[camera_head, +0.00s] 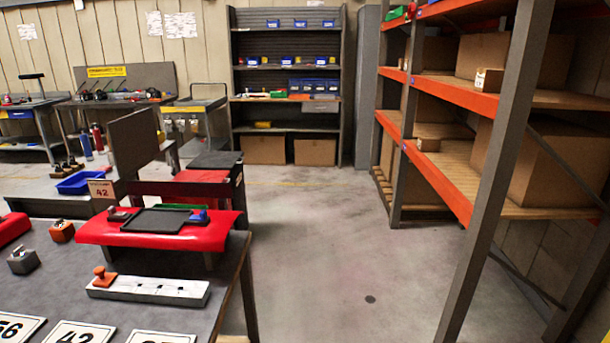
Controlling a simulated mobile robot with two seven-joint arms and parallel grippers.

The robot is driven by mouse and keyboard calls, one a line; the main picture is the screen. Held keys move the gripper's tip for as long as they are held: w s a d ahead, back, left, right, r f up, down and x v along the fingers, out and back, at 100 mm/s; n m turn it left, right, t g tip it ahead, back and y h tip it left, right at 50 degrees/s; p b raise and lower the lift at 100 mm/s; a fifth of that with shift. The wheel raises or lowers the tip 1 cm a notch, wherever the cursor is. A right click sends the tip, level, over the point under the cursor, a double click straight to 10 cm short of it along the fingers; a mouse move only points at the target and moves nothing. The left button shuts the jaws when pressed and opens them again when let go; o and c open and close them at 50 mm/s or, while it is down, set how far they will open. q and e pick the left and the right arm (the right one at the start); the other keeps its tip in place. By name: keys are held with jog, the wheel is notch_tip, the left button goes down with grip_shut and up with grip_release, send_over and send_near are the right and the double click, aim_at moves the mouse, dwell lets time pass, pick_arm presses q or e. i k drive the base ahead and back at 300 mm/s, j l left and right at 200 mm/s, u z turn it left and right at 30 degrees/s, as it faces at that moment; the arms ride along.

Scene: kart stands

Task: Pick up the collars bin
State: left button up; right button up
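I cannot tell which container is the collars bin, as no label is readable. Several small blue bins (313,86) stand in a row on a middle shelf of the dark shelving unit (240,133) at the back. More small blue bins (286,61) with white labels are on the shelf above. Neither of my grippers is in view.
The near table (225,290) holds a red stand with a black tray (162,221), a grey block with an orange knob (147,290) and number cards (80,333). An orange-beamed rack (440,180) with cardboard boxes stands right. The floor (330,240) between is clear.

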aim_at(254, 61)
jog(key=i+l+z, duration=0.5)
jog(key=i, duration=0.35)
jog(key=i+u, duration=0.3)
jog(key=i, duration=0.3)
jog(key=i+l+u, duration=0.3)
jog(key=i, duration=0.3)
jog(key=i+j, duration=0.1)
jog(key=i, duration=1.25)
jog(key=i+j+z, duration=0.2)
jog(key=i, duration=1.1)
jog(key=i+l, duration=0.1)
jog(key=i, duration=1.25)
jog(key=i+u, duration=0.1)
jog(key=i, duration=0.55)
jog(key=i+l+u, duration=0.15)
jog(key=i, duration=0.55)
jog(key=i+j+u, duration=0.1)
jog(key=i, duration=0.65)
jog(key=i+j+u, duration=0.15)
jog(key=i, duration=0.65)
